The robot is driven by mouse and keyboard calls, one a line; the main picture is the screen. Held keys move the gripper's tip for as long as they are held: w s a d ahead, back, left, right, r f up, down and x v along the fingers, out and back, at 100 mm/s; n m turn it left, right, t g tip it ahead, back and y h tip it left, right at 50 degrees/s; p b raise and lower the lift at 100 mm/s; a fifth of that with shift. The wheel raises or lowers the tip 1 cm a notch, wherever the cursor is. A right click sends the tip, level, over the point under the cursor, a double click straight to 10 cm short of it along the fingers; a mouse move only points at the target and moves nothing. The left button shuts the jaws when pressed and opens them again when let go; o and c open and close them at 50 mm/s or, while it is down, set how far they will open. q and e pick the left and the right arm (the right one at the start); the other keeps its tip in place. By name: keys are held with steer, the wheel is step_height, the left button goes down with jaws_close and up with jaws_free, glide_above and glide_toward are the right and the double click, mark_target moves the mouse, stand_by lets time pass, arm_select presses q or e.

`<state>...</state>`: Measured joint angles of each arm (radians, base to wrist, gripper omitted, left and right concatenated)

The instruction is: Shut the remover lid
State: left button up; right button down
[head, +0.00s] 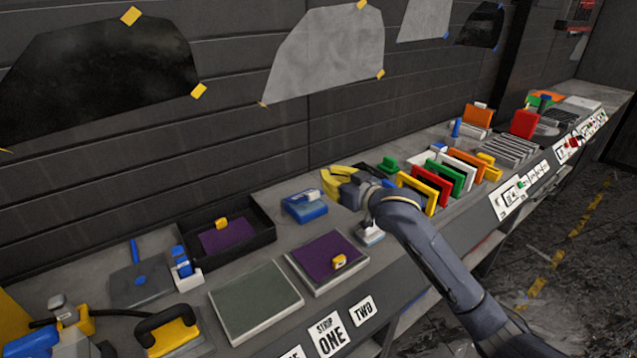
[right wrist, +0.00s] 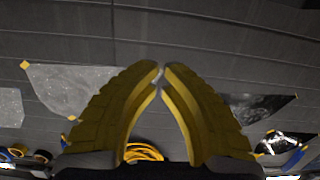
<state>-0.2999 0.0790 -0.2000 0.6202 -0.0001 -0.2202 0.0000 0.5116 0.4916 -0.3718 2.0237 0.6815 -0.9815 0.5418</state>
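A small blue box (head: 305,207) with a pale piece on its top stands on the bench, left of my right gripper. I cannot tell for sure whether it is the remover, or how its lid stands. My right gripper (head: 338,180) has yellow fingers and hangs above the bench, to the right of the blue box and apart from it. In the right wrist view its fingertips (right wrist: 161,73) come almost together with nothing between them. A small white and blue item (head: 371,236) is partly hidden below my right wrist. My left gripper is not in view.
A black tray (head: 262,212) with a purple sheet, a purple-topped pad (head: 318,258) and a grey-green pad (head: 256,300) lie to the left. A blue bottle (head: 181,262) stands in a white holder. Coloured upright panels (head: 430,185) stand to the right. The wall is behind.

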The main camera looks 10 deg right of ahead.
steer(key=w+a+r, duration=0.3)
steer(key=w+r, duration=0.1)
steer(key=r, duration=0.5)
step_height(320, 180, down, 6)
steer(key=s+d+g+h, duration=0.1)
steer(key=d+g+h, duration=0.1)
steer(key=g, duration=0.3)
steer(key=x, duration=0.9)
steer(key=shift+w+f, duration=0.15)
steer(key=shift+f, duration=0.35)
steer(key=shift+s+d+f, duration=0.1)
steer(key=shift+s+f, duration=0.15)
steer(key=shift+f, duration=0.2)
steer(key=shift+s+d+f, duration=0.1)
steer(key=shift+s+f, duration=0.1)
steer(key=shift+f, duration=0.3)
steer(key=shift+s+d+f, duration=0.1)
steer(key=shift+s+f, duration=0.2)
steer(key=shift+f, duration=0.5)
